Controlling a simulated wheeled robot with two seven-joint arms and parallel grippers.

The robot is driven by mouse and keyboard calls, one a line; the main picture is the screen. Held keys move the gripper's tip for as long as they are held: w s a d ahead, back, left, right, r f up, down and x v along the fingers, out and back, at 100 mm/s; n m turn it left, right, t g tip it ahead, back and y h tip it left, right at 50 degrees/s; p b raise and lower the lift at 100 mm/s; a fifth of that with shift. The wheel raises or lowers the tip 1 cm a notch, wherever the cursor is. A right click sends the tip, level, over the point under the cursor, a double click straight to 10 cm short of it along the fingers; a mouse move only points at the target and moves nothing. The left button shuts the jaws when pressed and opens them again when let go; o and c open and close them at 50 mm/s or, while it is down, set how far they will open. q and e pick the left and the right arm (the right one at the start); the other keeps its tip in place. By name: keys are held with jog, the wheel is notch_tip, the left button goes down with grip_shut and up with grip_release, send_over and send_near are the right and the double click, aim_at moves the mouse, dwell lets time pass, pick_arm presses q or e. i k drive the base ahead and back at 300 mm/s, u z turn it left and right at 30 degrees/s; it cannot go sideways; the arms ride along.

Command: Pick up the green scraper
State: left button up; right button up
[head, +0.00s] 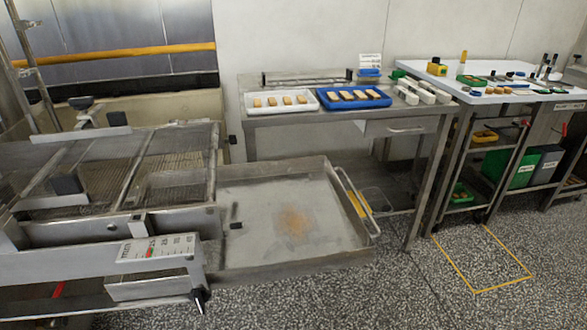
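I cannot make out the green scraper for certain. A green item (398,75) also shows at the right end of the steel table (300,117), behind several white blocks (424,92). Neither of my grippers is in view.
A steel machine with a mesh belt (100,170) fills the left. A low steel tray (330,230) juts out beside it. White (253,111) and blue (385,100) trays hold bars. Speckled floor is open at front right, with a yellow outline (500,286).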

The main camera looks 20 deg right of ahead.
aim_at(395, 75)
jog(key=u, duration=2.35)
jog(key=k, duration=1.6)
jog(key=z, duration=2.25)
jog(key=i, duration=0.5)
jog(key=z, duration=0.05)
